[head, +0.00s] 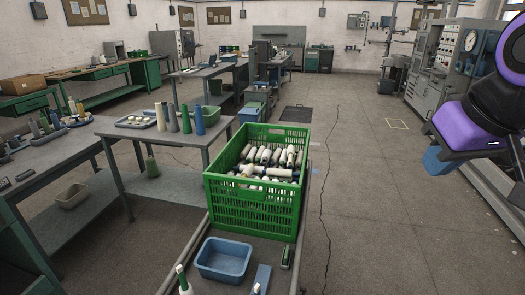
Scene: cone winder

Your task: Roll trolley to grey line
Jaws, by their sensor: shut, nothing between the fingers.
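The trolley (222,278) is a low grey deck in the near middle of the head view, its near end cut off by the bottom edge. It carries a green slatted crate (250,208) filled with pale and dark cones, and a blue tray (223,259) in front. My gripper (438,161) hangs at the right, above the floor and well apart from the trolley. Its purple body and blue end show, and it is shut and empty. I cannot pick out a grey line on the floor for certain.
A grey table (128,133) with tall cones stands close left of the trolley. A dark floor mat (297,113) and a pale outlined rectangle (397,124) lie farther ahead. A cracked stretch of floor (365,190) right of the trolley is clear. A machine cabinet (438,70) stands at right.

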